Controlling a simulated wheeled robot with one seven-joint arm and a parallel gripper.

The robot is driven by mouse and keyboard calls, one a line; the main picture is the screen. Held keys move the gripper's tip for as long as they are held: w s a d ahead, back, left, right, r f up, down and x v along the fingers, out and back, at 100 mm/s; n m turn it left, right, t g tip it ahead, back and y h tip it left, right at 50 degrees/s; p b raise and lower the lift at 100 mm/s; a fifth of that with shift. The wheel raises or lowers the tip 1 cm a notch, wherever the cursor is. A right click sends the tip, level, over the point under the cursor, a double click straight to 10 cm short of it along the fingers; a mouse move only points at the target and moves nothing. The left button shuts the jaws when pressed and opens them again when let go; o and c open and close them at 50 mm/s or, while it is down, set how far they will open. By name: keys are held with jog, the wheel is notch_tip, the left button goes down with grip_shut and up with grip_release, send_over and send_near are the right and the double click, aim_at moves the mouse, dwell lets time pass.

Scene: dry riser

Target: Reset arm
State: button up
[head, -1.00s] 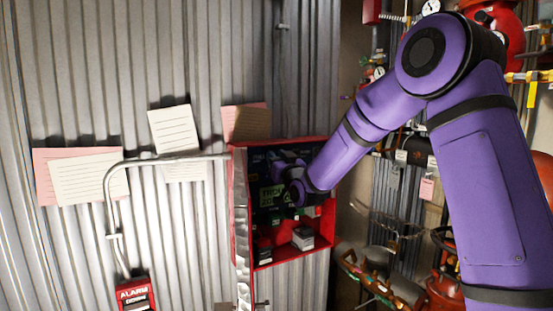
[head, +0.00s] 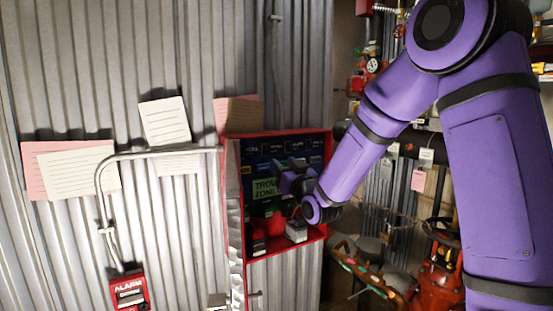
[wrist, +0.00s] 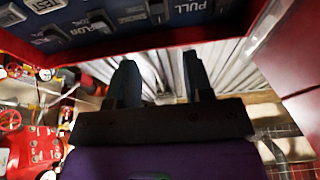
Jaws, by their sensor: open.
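My purple arm reaches from the right to a red control box (head: 275,134) on the corrugated wall. My gripper (head: 290,180) is at the open front of the box, before its dark panel (head: 313,146) and a green label that reads in part "TROU… ZONE". In the wrist view my gripper (wrist: 160,80) shows two dark fingers spread apart, with nothing between them. The panel's switches and labels, one reading "PULL" (wrist: 195,8), lie along the top of that view. My wrist hides part of the panel in the head view.
A grey conduit (head: 160,152) runs to a red alarm pull (head: 130,290). Papers (head: 80,172) hang on the wall. Pipes, valves and red equipment (head: 440,265) crowd the right, close to my arm.

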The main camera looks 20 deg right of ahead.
jog(key=shift+v, duration=0.85)
jog(key=shift+r, duration=0.1)
jog(key=s+d+m+g+h, duration=0.2)
jog(key=s+g, duration=1.4)
jog(key=s, duration=2.2)
jog(key=shift+s+d+r+h, duration=0.2)
jog(key=shift+d+h, duration=0.85)
jog(key=shift+h, duration=0.05)
jog(key=shift+a, duration=0.1)
